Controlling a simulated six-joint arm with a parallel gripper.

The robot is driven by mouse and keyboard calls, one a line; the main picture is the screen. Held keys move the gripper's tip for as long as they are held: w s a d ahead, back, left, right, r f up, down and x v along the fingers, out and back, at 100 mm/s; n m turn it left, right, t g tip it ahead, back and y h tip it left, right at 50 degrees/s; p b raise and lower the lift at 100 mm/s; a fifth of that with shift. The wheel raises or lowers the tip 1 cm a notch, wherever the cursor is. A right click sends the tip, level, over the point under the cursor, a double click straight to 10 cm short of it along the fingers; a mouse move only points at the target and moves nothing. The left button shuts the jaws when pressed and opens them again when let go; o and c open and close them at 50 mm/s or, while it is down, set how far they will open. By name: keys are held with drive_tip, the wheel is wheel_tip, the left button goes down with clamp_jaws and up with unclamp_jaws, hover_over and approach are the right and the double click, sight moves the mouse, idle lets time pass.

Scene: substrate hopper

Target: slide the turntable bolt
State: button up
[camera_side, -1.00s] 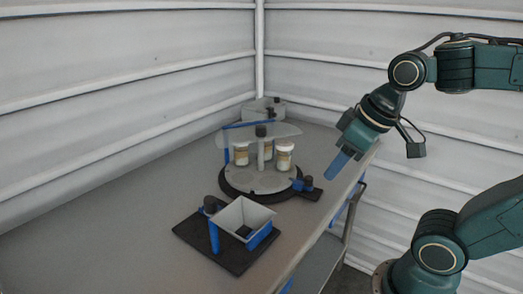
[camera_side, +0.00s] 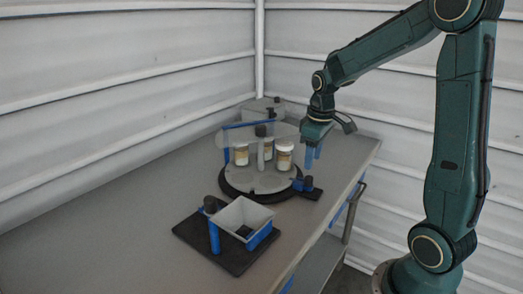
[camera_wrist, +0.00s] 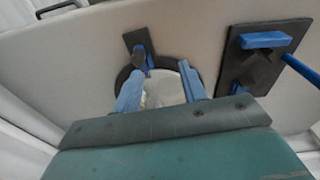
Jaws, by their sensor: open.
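The turntable (camera_side: 243,184) is a grey disc on a dark round base, carrying several jars under a clear cover. The turntable bolt (camera_side: 308,183), a dark knob with a blue part on a dark plate, sits at its right edge. In the wrist view the bolt (camera_wrist: 141,60) shows at the turntable's far rim, near the left fingertip. My gripper (camera_side: 313,164) has blue fingers and hangs above and slightly behind the bolt, apart from it. In the wrist view my gripper (camera_wrist: 160,68) is open and empty, with the turntable partly hidden between and behind the fingers.
A grey hopper box (camera_side: 226,214) with blue supports stands on a dark plate (camera_side: 197,242) at the front. A grey unit (camera_side: 254,107) with a blue bar stands behind the turntable. The bench (camera_side: 110,215) is clear on the left. Ribbed walls close off the back.

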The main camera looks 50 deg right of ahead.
drive_tip(key=g, duration=0.1)
hover_over(309, 177)
drive_tip(key=s, duration=0.2)
wheel_tip(309, 177, down, 6)
drive_tip(key=shift+s+r+y, duration=0.1)
drive_tip(key=shift+y, duration=0.2)
drive_tip(key=shift+w, duration=1.15)
drive_tip(key=shift+s+f, duration=0.1)
drive_tip(key=shift+f, duration=2.4)
drive_tip(key=c, duration=0.7)
drive_tip(key=shift+o, duration=0.2)
